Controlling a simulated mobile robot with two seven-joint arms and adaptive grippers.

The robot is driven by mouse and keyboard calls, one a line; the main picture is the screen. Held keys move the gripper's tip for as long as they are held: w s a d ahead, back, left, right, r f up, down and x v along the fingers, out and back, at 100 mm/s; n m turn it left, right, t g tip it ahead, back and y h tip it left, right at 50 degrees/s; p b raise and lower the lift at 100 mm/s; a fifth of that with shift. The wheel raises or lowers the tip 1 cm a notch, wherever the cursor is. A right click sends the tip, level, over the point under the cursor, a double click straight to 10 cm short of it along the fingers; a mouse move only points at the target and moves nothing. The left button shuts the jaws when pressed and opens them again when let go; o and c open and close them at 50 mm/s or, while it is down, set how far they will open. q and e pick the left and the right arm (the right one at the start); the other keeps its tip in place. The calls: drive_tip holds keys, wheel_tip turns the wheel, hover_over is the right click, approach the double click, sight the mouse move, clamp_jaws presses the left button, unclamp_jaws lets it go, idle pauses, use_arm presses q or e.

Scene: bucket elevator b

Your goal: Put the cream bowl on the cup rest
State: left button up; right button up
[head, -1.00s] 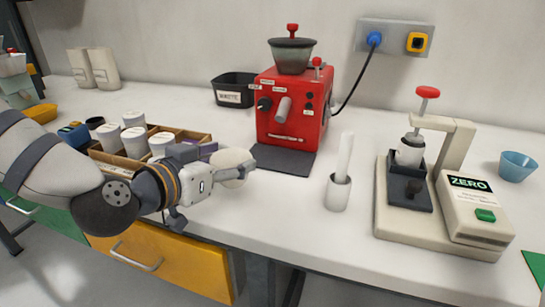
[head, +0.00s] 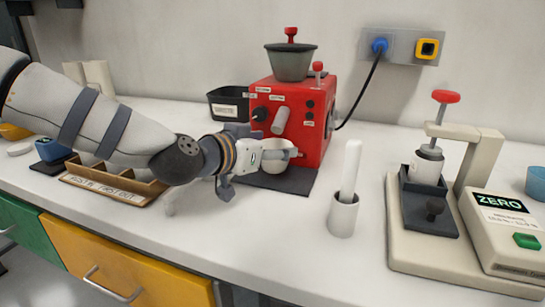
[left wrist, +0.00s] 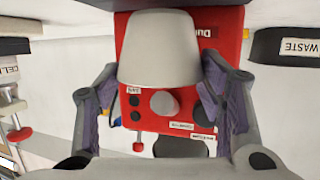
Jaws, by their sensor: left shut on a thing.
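My left gripper (head: 268,156) is shut on the cream bowl (head: 280,155), partly hidden by the fingers in the head view. The left wrist view shows the bowl (left wrist: 158,50) between the two fingers (left wrist: 160,95). The red machine (head: 312,125) stands right behind the bowl. A dark flat pad (head: 285,182), which looks like the cup rest, lies at the machine's foot. The bowl is over the pad's rear part, under the machine's grey spout (head: 281,122). I cannot tell whether the bowl touches the pad. My right gripper is not in view.
A black waste bin (head: 228,104) stands left of the machine. A white holder (head: 343,215) with an upright rod is right of the pad. A scale (head: 505,235) and a press stand (head: 440,255) are further right. A wooden tray (head: 115,190) is at the left.

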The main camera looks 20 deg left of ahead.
use_arm(q)
drive_tip(key=shift+w+f, duration=0.2)
drive_tip(key=shift+f, duration=0.85)
drive_tip(key=o, duration=1.3)
drive_tip(key=shift+c, duration=0.2)
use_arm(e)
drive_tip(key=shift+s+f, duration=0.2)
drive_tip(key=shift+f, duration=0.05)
use_arm(q)
drive_tip(key=shift+r, duration=0.1)
drive_tip(key=shift+s+r, duration=0.15)
drive_tip(key=shift+r, duration=0.2)
drive_tip(key=p+v, duration=0.3)
drive_tip(key=v, duration=0.8)
drive_tip(key=shift+s+a, duration=0.1)
drive_tip(key=shift+s, duration=0.25)
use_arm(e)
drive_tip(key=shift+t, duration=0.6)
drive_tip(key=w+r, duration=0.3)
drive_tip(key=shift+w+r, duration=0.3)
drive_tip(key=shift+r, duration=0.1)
use_arm(q)
drive_tip(key=shift+f, duration=0.1)
